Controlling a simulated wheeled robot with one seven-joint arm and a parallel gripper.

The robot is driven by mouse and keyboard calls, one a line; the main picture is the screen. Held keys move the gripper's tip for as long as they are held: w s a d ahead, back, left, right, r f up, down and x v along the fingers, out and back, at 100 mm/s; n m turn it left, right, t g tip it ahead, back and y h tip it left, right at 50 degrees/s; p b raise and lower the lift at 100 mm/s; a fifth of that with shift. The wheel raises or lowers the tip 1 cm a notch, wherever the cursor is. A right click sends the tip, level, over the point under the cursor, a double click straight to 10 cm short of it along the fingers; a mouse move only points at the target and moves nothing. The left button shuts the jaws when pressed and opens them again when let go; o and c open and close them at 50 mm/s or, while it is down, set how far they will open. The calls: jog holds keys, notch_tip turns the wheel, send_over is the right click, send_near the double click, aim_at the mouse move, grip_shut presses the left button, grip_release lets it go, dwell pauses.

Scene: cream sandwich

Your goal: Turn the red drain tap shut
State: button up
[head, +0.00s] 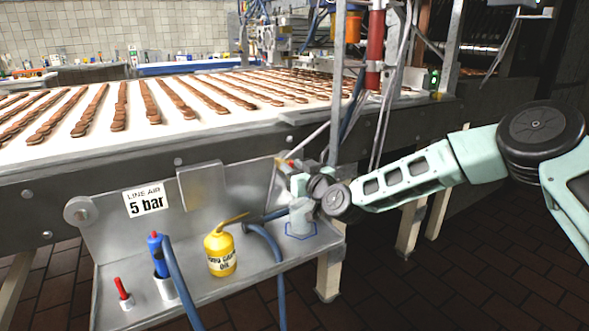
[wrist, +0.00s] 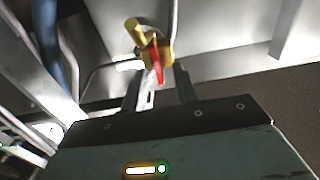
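The red drain tap handle (wrist: 158,62) shows in the wrist view on a brass valve body (wrist: 139,38), at the upper middle. My gripper (wrist: 157,80) has its two dark fingers apart, one on each side below the handle in the picture. The handle lies roughly in line with the gap, near the fingertips. I cannot tell whether its lower end is between them. I see no contact. In the head view, my arm reaches down to the right end of the metal shelf, and I cannot make out the tap there for certain.
The metal shelf (head: 150,313) holds a yellow oil can (head: 219,254), a blue-handled tool (head: 159,257) and a red-handled tool (head: 122,289). Blue hoses (head: 178,285) hang in front. A conveyor (head: 190,118) with rows of biscuits runs above. Pipes and posts stand behind my wrist.

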jog(key=shift+c, duration=0.3)
grip_shut()
jog(key=shift+m+b, duration=0.3)
jog(key=shift+m, duration=0.3)
jog(key=shift+w+d+f+m+b, duration=0.2)
jog(key=shift+m+b, duration=0.85)
jog(key=shift+m, duration=1.7)
jog(key=shift+w+d+f+m+b, duration=0.2)
jog(key=shift+m+b, duration=0.85)
jog(key=shift+m, duration=1.75)
jog(key=shift+s+d+f+m+b, duration=0.1)
jog(key=shift+f+m+b, duration=0.2)
jog(key=shift+m+b, duration=1.6)
jog(key=shift+m+p, duration=0.8)
jog(key=shift+m, duration=0.25)
